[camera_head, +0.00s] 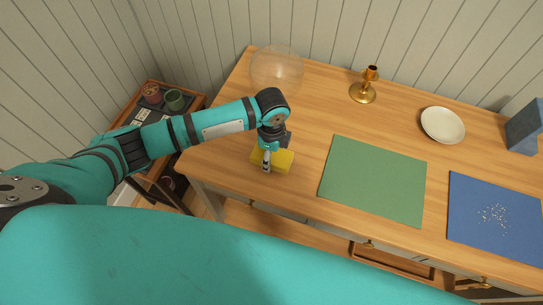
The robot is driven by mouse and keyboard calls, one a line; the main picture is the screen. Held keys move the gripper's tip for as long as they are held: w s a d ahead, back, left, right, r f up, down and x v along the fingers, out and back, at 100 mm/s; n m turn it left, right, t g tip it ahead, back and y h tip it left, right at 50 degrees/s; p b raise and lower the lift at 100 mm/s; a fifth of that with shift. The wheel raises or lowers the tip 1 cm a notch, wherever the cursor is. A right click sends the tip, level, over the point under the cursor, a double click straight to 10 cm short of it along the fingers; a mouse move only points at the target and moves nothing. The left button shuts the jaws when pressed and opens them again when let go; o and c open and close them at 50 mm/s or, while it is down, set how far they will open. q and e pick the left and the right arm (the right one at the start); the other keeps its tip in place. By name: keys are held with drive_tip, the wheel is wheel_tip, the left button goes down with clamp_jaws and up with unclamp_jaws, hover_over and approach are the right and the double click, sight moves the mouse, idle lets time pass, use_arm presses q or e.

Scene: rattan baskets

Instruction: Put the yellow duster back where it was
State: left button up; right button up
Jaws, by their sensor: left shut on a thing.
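The yellow duster (284,160) is at the front left part of the wooden table. My left gripper (267,163) comes down over it from above and is shut on it. The gripper and wrist hide part of the duster. I cannot tell whether the duster rests on the wood or is held just above it. My right gripper is not in view.
A green mat (375,181) and a blue mat (510,240) with pale crumbs lie to the right. A clear glass dome (277,68), a brass candlestick (364,92), a white plate (442,125) and a blue-grey block (524,128) stand farther back. A low shelf (190,101) with cups stands left.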

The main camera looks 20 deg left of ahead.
use_arm(q)
drive_tip(key=shift+s+f, duration=0.1)
drive_tip(key=shift+f, duration=1)
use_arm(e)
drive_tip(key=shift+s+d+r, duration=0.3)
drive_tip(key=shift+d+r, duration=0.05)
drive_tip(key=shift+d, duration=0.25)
use_arm(q)
drive_tip(key=shift+f, duration=0.1)
drive_tip(key=o, duration=1.1)
drive_tip(key=shift+r, duration=0.6)
wheel_tip(320, 180, up, 11)
drive_tip(key=shift+r+b, duration=0.1)
drive_tip(key=shift+b, duration=0.9)
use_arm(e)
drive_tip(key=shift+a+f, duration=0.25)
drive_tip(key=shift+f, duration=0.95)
